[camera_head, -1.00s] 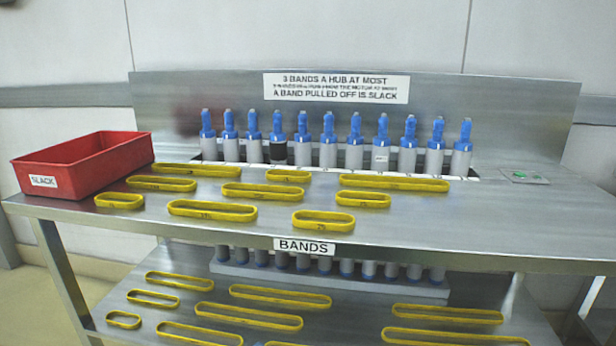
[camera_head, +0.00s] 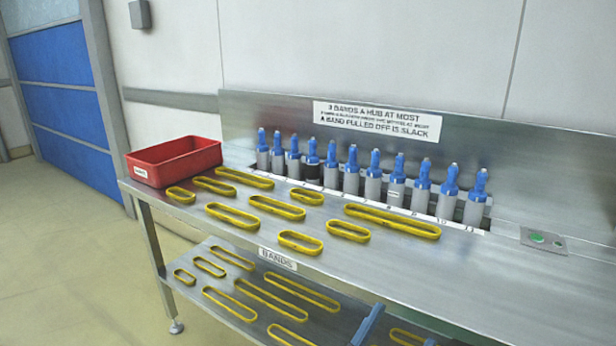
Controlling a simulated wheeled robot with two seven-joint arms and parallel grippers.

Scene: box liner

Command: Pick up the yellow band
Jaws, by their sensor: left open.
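Several yellow bands lie flat on the steel bench top (camera_head: 470,270). They are closed loops of different lengths. The longest is a band (camera_head: 390,226) at the right, in front of the hubs. Shorter ones include a band (camera_head: 300,248) near the front edge and a small band (camera_head: 180,195) by the red bin. More yellow bands (camera_head: 287,289) lie on the lower shelf. Which band is meant cannot be told. My left gripper (camera_head: 403,324) shows only as blue fingertips at the bottom edge, apart and empty, in front of the shelf. My right gripper is out of view.
A row of blue-topped grey hubs (camera_head: 351,172) stands along the back, one with a dark body. A red bin (camera_head: 175,160) stands at the left end. A panel with green buttons (camera_head: 543,240) is at the right. The front right bench top is clear.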

